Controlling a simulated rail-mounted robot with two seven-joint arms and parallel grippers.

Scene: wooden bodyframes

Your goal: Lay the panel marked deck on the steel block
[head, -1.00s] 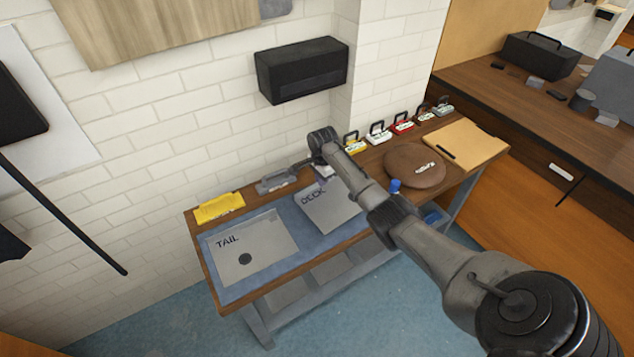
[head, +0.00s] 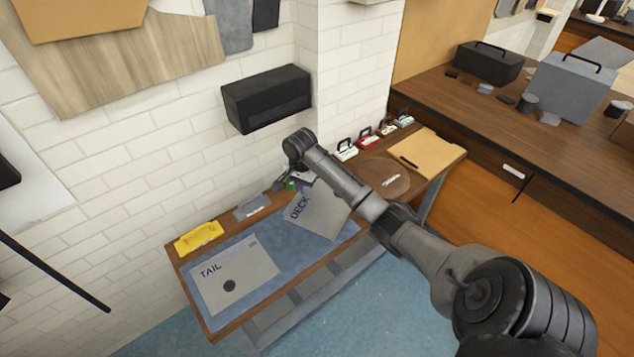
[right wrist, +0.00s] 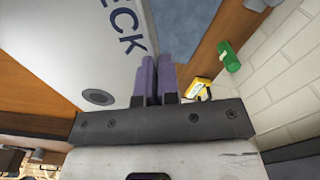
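The deck panel (head: 318,216) is a pale grey sheet marked DECK at the back right of the blue mat. It looks raised and tilted off the mat. It also fills the left of the right wrist view (right wrist: 75,45), with a dark round spot. My right gripper (head: 305,186) is at its back edge. Its purple fingers (right wrist: 156,78) are close together on the panel's edge, partly hiding it. A grey block-like piece (head: 252,207) lies at the table's back edge; I cannot tell whether it is the steel block. My left gripper is not in view.
The tail panel (head: 235,275) lies flat on the blue mat (head: 290,250). A yellow piece (head: 199,238) lies behind it. A brown round disc (head: 383,178), padlocks (head: 368,138) and a tan board (head: 426,152) occupy the right. A black box (head: 267,98) juts from the wall.

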